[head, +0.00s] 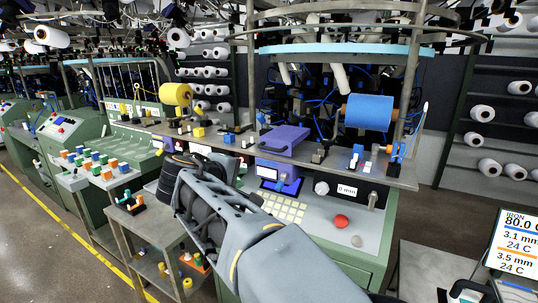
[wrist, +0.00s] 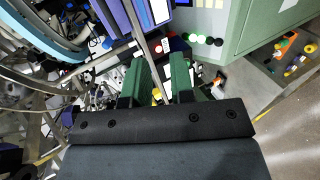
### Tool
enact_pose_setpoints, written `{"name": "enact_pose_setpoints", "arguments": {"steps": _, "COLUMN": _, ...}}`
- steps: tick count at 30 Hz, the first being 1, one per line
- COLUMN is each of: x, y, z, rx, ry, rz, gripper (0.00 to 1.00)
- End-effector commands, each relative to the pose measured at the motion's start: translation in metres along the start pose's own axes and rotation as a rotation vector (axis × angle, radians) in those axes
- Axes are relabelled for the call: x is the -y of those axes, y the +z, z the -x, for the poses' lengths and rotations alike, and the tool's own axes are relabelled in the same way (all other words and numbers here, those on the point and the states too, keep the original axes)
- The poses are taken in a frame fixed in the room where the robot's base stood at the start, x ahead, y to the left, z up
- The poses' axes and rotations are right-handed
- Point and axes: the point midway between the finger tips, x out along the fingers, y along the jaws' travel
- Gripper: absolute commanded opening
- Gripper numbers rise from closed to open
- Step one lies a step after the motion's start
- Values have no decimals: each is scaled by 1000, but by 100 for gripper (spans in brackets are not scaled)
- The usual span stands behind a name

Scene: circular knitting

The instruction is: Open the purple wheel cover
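The purple wheel cover (head: 283,140) is a flat purple box with a handle-like front edge, lying on the metal shelf of the knitting machine; it looks closed. My gripper is in front of the machine, lower and to the left of the cover in the head view, where its fingertips are hard to make out. In the wrist view, my gripper (wrist: 160,62) shows two green fingers set apart, with nothing held between them. A purple-blue part (wrist: 120,18) shows at the top of the wrist view; I cannot tell if it is the cover.
A yellow spool (head: 176,94) and a blue spool (head: 368,112) stand above the metal shelf (head: 400,179). Small blocks and clips lie along it. Below are a keypad (head: 283,208) and a red button (head: 341,222). A metal trolley (head: 140,226) stands at the left.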

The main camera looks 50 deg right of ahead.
Motion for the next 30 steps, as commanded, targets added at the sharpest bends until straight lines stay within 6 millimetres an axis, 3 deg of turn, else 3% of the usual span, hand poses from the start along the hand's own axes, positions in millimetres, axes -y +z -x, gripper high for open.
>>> {"name": "enact_pose_setpoints", "arguments": {"steps": 3, "x": -30, "y": 0, "z": -3, "rx": 38, "ry": 124, "rz": 31, "gripper": 23}}
{"name": "enact_pose_setpoints", "arguments": {"steps": 9, "x": -55, "y": 3, "z": -16, "rx": 70, "ry": 204, "rz": 49, "gripper": 23}}
{"name": "enact_pose_setpoints", "arguments": {"steps": 21, "x": -71, "y": 9, "z": -89, "rx": 73, "ry": 202, "rz": 49, "gripper": 23}}
{"name": "enact_pose_setpoints", "arguments": {"steps": 30, "x": -79, "y": 11, "z": -127, "rx": 69, "ry": 204, "rz": 48, "gripper": 23}}
